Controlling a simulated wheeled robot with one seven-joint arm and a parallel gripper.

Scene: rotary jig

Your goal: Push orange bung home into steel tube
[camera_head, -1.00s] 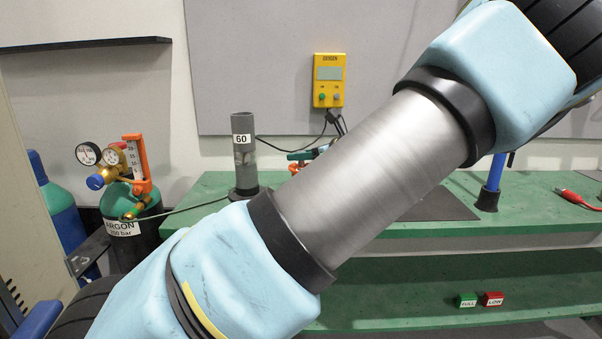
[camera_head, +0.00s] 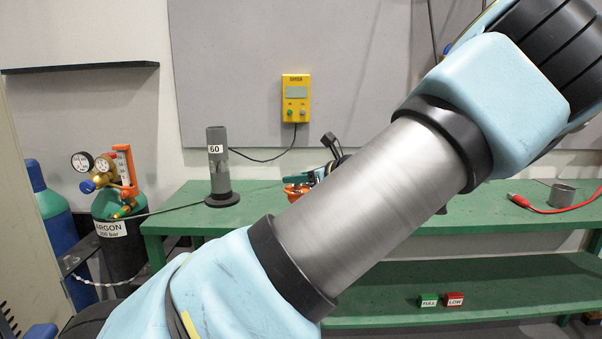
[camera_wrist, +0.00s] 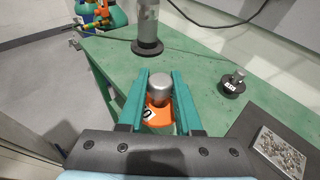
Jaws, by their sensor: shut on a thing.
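My gripper (camera_wrist: 160,78) has two teal fingers, closed on the sides of an orange piece (camera_wrist: 158,117) with a white mark, which I take for the bung. A smooth silver cylinder (camera_wrist: 160,86) stands out from it between the fingertips. An upright grey tube (camera_wrist: 147,22) on a dark round foot stands on the green bench beyond the fingertips, apart from them. In the head view a grey tube (camera_head: 218,175) labelled 60 stands at the bench's left end.
The green bench (camera_head: 480,215) has a lower shelf with a green box (camera_head: 428,300) and a red box (camera_head: 454,299). An argon cylinder (camera_head: 122,245) stands left of it. A small knobbed piece (camera_wrist: 233,84) and a tray (camera_wrist: 280,152) of small parts lie at right in the wrist view.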

